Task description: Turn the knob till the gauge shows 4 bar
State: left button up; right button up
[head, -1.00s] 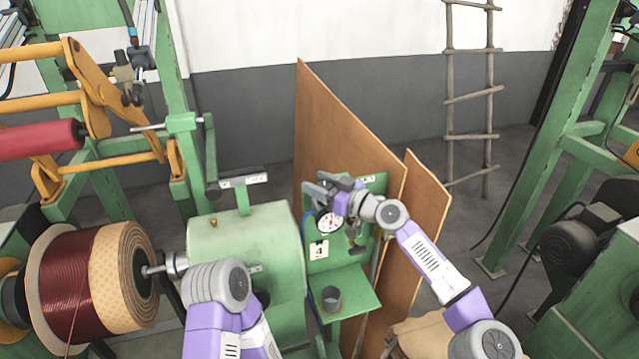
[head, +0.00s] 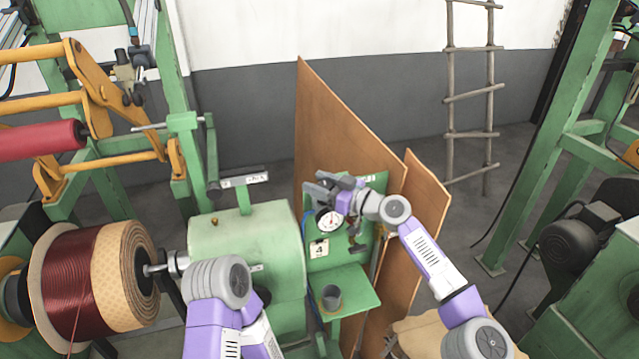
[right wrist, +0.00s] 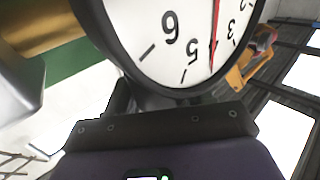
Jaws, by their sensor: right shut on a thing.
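The round white gauge (head: 329,221) is on the green panel (head: 375,185), above a card marked 4 (head: 319,249). In the right wrist view the gauge face (right wrist: 140,20) shows close up, cut off at the top. Its red needle lies between the 5 and the 3, about where the 4 is. My right gripper (head: 322,187) is at the panel just above the gauge, shut on the knob, which it hides in the head view. A brass-coloured part (right wrist: 45,18) shows at the upper left in the right wrist view. My left arm is at the bottom; its gripper does not show.
A green shelf (head: 352,290) under the panel holds a small grey cup (head: 331,297). Brown boards (head: 345,130) stand behind the panel. A green drum-shaped housing (head: 235,240) and a wire spool (head: 85,280) are to the left.

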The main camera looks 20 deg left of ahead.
jog(key=shift+s+a+f+n+g+p, duration=0.15)
jog(key=shift+n+g+p, duration=0.2)
jog(key=shift+g, duration=0.25)
dwell(2.6)
jog(key=o, duration=1)
jog(key=shift+c, duration=0.2)
jog(key=b+v, duration=0.2)
jog(key=v, duration=0.5)
jog(key=shift+d+b, duration=0.3)
jog(key=shift+d, duration=0.05)
